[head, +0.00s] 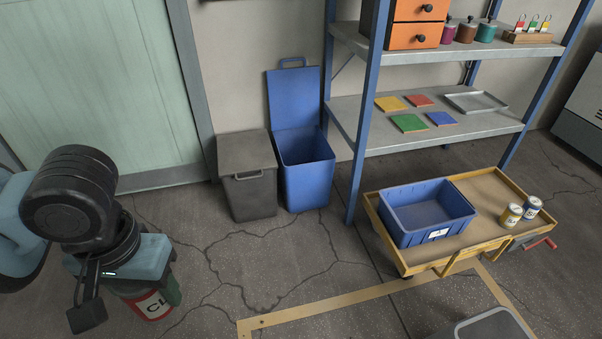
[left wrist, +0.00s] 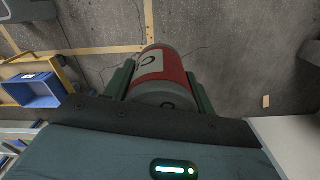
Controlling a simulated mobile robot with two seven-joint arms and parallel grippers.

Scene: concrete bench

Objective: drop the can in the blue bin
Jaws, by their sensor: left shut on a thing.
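The can (head: 154,306) is red and white with dark lettering, at the lower left of the head view. My left gripper (head: 146,292) is shut on it and holds it below the wrist. In the left wrist view the can (left wrist: 160,72) sits between the two green fingers (left wrist: 160,88). The blue bin (head: 308,185) stands on the floor by the wall with its lid raised at the back and its mouth open. The gripper and can are to the left of it and nearer to me, apart from it. My right gripper is not in view.
A grey bin (head: 250,192) with a closed lid stands against the blue bin's left side. Right of them is a blue-posted shelf (head: 359,140). A yellow cart (head: 404,258) holds a blue crate (head: 412,227) and two small cans (head: 511,215). Cracked floor between is clear.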

